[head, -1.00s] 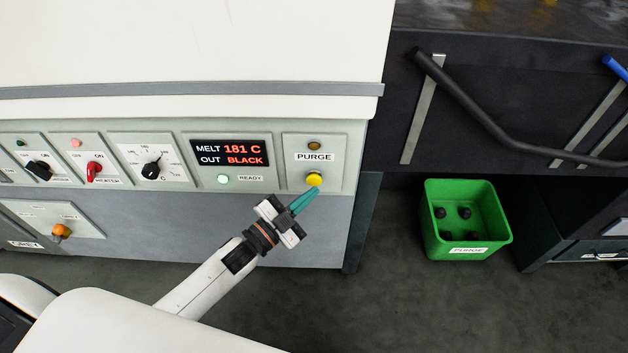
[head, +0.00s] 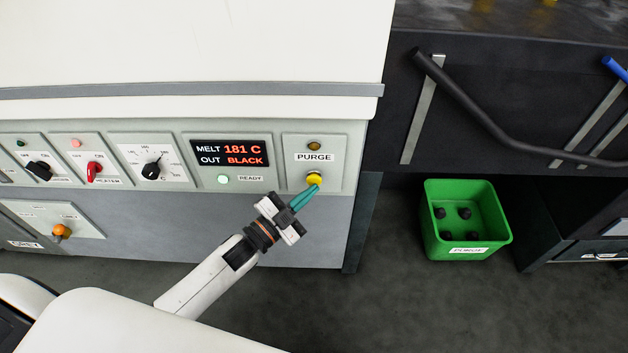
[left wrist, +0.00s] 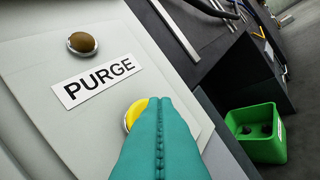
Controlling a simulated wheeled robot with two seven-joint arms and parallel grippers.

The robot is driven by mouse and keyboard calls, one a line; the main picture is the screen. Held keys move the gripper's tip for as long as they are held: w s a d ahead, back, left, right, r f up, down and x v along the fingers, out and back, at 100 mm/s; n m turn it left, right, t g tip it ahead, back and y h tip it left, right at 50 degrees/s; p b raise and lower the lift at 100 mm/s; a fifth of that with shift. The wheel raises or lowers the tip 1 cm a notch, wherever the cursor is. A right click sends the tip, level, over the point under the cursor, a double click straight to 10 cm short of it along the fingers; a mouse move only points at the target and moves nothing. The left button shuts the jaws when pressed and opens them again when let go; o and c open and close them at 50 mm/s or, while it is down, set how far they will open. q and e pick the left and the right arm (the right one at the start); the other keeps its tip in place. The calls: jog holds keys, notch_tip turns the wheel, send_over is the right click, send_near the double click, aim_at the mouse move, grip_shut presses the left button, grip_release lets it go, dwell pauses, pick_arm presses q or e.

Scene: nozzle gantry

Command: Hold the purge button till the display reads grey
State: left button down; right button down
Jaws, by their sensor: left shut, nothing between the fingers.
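The yellow purge button (head: 314,178) sits under the PURGE label on the panel. It also shows in the left wrist view (left wrist: 134,113), partly hidden by my fingers. My left gripper (head: 314,188) is shut and empty, its teal fingertips at the lower edge of the button; whether they touch or press it I cannot tell. In the left wrist view the closed fingers (left wrist: 160,105) cover the button's right side. The lamp above the label (head: 314,146) is dull amber-brown. My right gripper is not in view.
A green PURGE bin (head: 466,250) with several dark lumps stands on the floor to the right. A ready lamp (head: 223,179) glows pale green. Knobs, including a red heater switch (head: 93,171), line the panel to the left. A black bent bar (head: 480,115) crosses the dark cabinet.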

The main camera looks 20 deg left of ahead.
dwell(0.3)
pick_arm(q)
jog(key=shift+w, duration=0.2)
jog(key=shift+a, duration=0.1)
jog(key=shift+w, duration=0.1)
jog(key=shift+w+a, duration=0.1)
jog(key=shift+w, duration=0.2)
dwell(4.3)
